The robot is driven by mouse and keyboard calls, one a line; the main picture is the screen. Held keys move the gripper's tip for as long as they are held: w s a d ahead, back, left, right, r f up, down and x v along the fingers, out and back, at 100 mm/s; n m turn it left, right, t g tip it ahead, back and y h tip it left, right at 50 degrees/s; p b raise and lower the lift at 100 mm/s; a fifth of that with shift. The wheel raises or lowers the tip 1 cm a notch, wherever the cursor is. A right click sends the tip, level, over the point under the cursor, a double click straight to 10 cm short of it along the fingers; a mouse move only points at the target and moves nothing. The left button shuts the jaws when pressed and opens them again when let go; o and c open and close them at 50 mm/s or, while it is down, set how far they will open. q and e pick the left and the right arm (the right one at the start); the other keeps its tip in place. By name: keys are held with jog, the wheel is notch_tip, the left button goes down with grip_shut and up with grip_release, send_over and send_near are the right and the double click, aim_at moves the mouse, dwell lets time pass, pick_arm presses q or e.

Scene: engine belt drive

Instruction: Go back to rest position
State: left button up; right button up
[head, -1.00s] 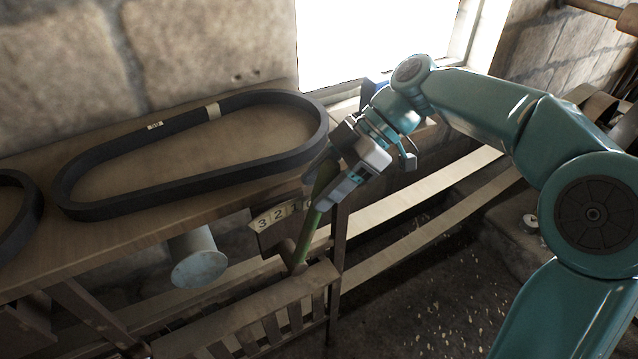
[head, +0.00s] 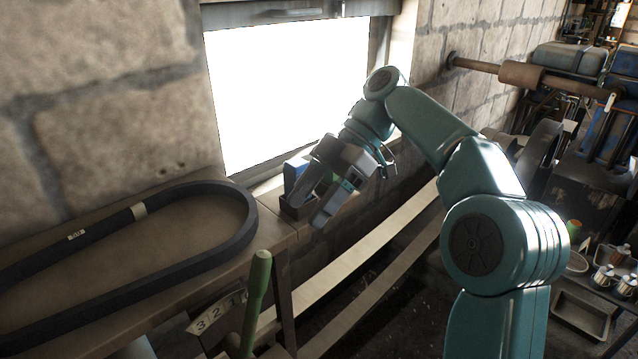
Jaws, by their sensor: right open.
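My right gripper (head: 314,203) is open and empty, in the middle of the head view. Its fingers point down and to the left, in front of the window sill and above the end of the wooden bench. A green lever handle (head: 257,285) stands upright below and to the left of it, apart from the fingers. A plate with numbers (head: 216,313) sits beside the lever. My right arm reaches in from the lower right. My left gripper is not in view.
A black belt (head: 160,275) lies on the wooden bench (head: 285,232) at the left. A small box with a blue item (head: 293,174) stands behind my gripper and is partly hidden. Long flat belt strands (head: 345,262) run below my arm. A metal tray (head: 583,318) and shelf items are at the right.

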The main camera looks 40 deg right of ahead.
jog(key=shift+v, duration=0.9)
jog(key=shift+s, duration=0.1)
